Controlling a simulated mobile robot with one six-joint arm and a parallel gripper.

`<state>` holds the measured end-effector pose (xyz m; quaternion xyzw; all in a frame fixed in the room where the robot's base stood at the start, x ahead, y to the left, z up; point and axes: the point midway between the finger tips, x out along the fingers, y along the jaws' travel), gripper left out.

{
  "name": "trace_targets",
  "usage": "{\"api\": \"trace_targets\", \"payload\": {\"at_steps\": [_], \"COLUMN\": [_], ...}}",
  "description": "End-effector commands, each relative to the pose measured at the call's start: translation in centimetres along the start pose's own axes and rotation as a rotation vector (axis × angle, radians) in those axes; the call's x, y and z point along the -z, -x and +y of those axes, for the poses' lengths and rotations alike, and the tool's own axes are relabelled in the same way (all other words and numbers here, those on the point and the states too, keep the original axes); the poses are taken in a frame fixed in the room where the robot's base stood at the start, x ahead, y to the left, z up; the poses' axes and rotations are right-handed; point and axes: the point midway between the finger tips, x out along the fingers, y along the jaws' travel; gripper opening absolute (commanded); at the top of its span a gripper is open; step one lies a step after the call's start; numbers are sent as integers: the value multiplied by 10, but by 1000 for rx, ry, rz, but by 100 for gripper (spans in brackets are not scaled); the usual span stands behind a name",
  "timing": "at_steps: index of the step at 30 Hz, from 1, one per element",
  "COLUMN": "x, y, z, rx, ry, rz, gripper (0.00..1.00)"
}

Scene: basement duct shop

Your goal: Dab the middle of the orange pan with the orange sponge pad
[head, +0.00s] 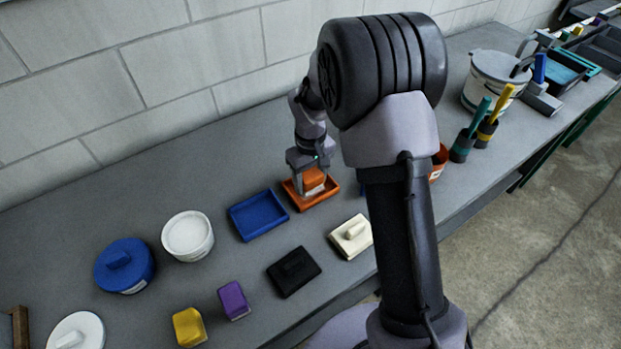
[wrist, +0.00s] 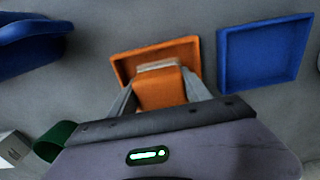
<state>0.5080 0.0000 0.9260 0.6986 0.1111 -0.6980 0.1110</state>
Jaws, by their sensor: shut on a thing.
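The orange pan (head: 325,198) is a shallow square tray on the grey bench, right of the blue pan; it also shows in the wrist view (wrist: 122,66). My gripper (head: 306,172) points down over it, shut on the orange sponge pad (head: 314,181). In the wrist view, the sponge pad (wrist: 160,92) sits between the two fingers (wrist: 160,84), with a pale grey band at its far end. The pad appears over or inside the pan and covers much of its floor. I cannot tell whether it touches the floor.
The blue pan (head: 259,215) lies close by. A black pad (head: 293,271) and cream pad (head: 351,237) lie nearer the front edge. A white tub (head: 188,236), blue lidded tub (head: 124,265), purple block (head: 234,300) and yellow block (head: 189,327) stand left. The wall runs behind.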

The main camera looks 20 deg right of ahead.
Motion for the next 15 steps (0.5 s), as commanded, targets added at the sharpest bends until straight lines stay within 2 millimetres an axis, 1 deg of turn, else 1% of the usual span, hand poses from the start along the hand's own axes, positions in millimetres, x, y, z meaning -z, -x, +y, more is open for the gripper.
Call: {"api": "trace_targets", "payload": {"at_steps": [15], "x": [0], "y": [-4], "z": [0], "rx": [0], "ry": [0], "rz": [0], "gripper": [24]}}
